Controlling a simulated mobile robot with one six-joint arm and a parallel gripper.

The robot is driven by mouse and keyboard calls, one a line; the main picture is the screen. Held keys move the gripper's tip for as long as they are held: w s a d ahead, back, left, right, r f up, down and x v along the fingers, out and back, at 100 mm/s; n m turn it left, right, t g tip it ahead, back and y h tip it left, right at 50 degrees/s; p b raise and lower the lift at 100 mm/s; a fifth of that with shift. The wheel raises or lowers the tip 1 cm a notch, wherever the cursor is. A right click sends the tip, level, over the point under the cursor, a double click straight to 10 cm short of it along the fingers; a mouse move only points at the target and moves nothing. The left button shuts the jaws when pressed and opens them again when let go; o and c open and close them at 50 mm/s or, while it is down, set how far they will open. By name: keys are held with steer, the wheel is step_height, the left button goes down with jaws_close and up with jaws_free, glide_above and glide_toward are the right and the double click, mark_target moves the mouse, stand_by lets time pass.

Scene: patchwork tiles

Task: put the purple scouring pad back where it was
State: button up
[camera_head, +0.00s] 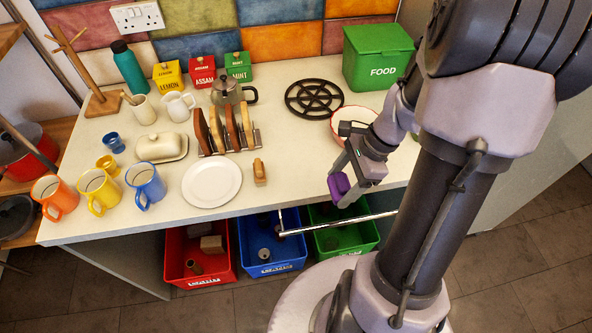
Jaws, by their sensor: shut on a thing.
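The purple scouring pad (339,185) is between the fingers of my gripper (342,187). My gripper is shut on it and points down near the front edge of the worktop, right of the white plate. I cannot tell its exact height above the worktop. My arm hides part of the worktop on the right and part of the red-rimmed bowl (345,114) behind the gripper.
A white plate (212,182), a small wooden brush-like item (259,171) and a toast rack (224,132) stand left of my gripper. A black trivet (314,98) and green FOOD bin (376,58) are behind. Red (172,250), blue (243,240) and green (372,232) crates sit below the front edge.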

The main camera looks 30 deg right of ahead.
steer(key=b, duration=0.2)
glide_above(302, 169)
steer(key=d, duration=0.1)
steer(key=shift+s+d+f, duration=0.15)
steer(key=shift+s+f, duration=0.05)
steer(key=shift+f, duration=0.5)
step_height(302, 169, down, 4)
steer(key=shift+r+b, duration=0.2)
steer(key=shift+b, duration=0.7)
steer(key=shift+r, duration=0.1)
steer(key=shift+f, duration=0.2)
steer(key=o, duration=1.3)
